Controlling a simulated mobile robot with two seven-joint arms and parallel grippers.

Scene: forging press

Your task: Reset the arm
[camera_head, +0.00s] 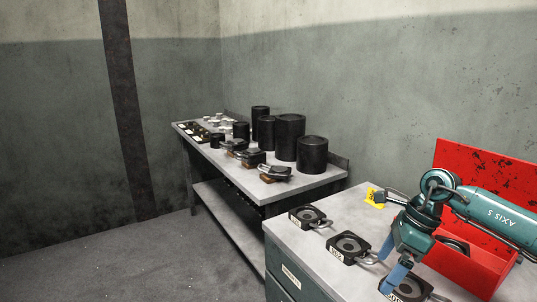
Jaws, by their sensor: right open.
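My right arm (495,215), teal and marked "AXIS 5", comes in from the right edge. My right gripper (394,282) points down with blue fingers over the front right of the grey cabinet top (350,205). It is open, and I see nothing held in it. A black block with a round recess (412,288) lies just below and beside the fingers. Whether they touch it I cannot tell. My left gripper is not in view.
Two similar black blocks with handles (308,217) (347,248) lie left of the gripper. An open red box (470,270) stands right, partly behind my arm. A yellow tag (375,197) lies behind. A wall-side bench (325,179) holds black cylinders (290,135). Floor at left is clear.

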